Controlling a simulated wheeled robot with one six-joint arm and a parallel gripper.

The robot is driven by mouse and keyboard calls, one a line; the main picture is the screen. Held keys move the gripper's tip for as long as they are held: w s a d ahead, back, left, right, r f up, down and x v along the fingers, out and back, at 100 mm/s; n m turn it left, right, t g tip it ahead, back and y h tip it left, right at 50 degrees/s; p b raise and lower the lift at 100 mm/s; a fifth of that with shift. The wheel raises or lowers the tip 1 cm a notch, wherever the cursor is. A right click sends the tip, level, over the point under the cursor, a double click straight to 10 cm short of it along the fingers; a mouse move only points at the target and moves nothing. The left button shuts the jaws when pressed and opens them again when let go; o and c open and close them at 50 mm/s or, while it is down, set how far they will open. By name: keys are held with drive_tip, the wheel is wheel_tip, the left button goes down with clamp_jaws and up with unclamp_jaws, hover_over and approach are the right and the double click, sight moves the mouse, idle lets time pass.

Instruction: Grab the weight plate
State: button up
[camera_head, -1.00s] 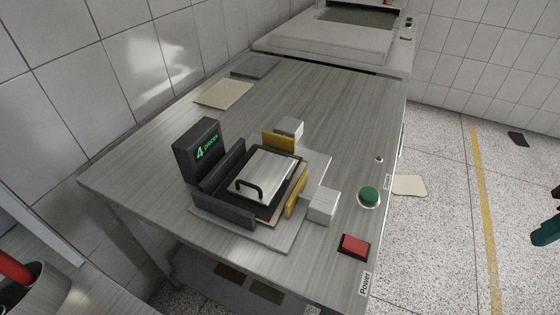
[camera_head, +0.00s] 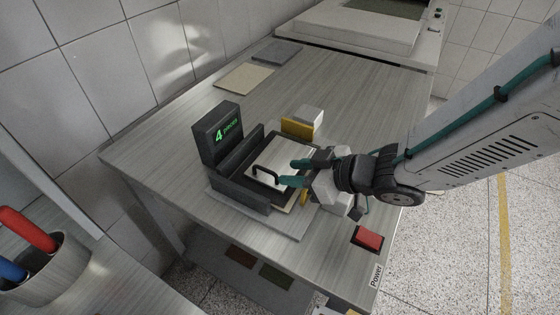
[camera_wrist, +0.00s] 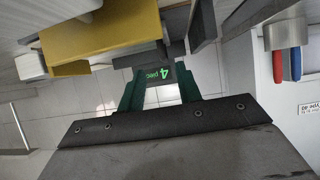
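The weight plate (camera_head: 285,151) is a flat silver plate with a black handle (camera_head: 264,175) on top. It lies in the dark-walled tray of the counting device on the table. My gripper (camera_head: 287,172) comes in from the right over the plate. Its two teal fingers are apart and empty, with their tips just right of the handle. In the wrist view my gripper (camera_wrist: 159,70) also shows a gap between the fingers. The plate's right part is hidden behind the fingers.
The upright display box (camera_head: 217,133) stands left of the tray. A yellow guide (camera_head: 297,128) and a white block (camera_head: 309,116) sit behind. A red power button (camera_head: 368,238) is at the front right. A cup (camera_head: 45,275) with red and blue handles stands lower left.

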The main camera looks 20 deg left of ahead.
sight(265, 169)
drive_tip(key=x, duration=0.8)
drive_tip(key=shift+s+a+r, duration=0.25)
drive_tip(key=shift+a, duration=0.1)
clamp_jaws()
drive_tip(key=shift+r, duration=0.1)
idle(0.9)
